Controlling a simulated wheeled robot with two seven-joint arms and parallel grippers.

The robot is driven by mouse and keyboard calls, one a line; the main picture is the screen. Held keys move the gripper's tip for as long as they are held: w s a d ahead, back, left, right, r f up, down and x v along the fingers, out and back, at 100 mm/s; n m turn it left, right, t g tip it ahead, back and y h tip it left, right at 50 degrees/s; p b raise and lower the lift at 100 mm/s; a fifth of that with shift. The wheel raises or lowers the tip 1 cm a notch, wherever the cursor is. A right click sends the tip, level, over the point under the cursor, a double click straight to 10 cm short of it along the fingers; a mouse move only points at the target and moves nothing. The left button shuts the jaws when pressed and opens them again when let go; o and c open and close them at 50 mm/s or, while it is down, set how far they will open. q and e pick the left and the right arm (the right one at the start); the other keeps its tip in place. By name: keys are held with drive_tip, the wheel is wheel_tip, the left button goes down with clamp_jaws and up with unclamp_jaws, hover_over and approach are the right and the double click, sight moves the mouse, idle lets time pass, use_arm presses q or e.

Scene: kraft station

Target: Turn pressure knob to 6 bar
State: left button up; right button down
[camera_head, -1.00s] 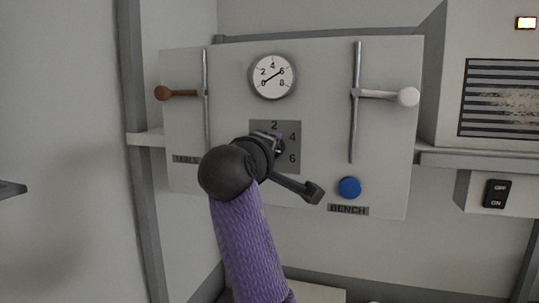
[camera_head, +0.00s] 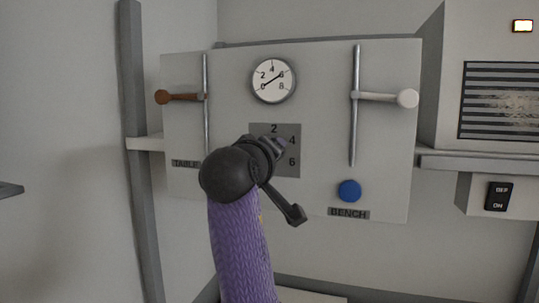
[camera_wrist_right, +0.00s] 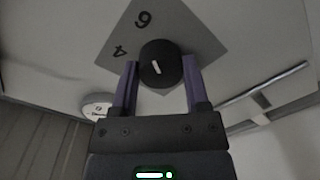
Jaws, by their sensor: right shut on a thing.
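The pressure knob (camera_wrist_right: 162,64) is round and black with a short white mark. It sits on a grey number plate (camera_wrist_right: 205,45), which also shows in the head view (camera_head: 291,128) with 2, 4 and 6 printed on it. My right gripper (camera_wrist_right: 160,72) has its fingers on either side of the knob and is shut on it. In the head view my right gripper (camera_head: 277,147) hides the knob. The exact number the white mark points at cannot be told. The round gauge (camera_head: 273,80) above has a needle lying along the line between 0 and 6.
A brown-handled lever (camera_head: 180,97) is at the panel's left and a white-handled lever (camera_head: 385,97) at its right. A blue button (camera_head: 349,190) sits above the BENCH label (camera_head: 348,213). An OFF/ON switch (camera_head: 499,196) is further right.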

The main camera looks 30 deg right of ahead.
drive_tip(key=shift+f, duration=0.1)
drive_tip(key=shift+c, duration=0.4)
unclamp_jaws()
drive_tip(key=b+v, duration=0.4)
drive_tip(key=v, duration=0.6)
drive_tip(key=shift+w+b, duration=0.1)
drive_tip(key=shift+b, duration=0.2)
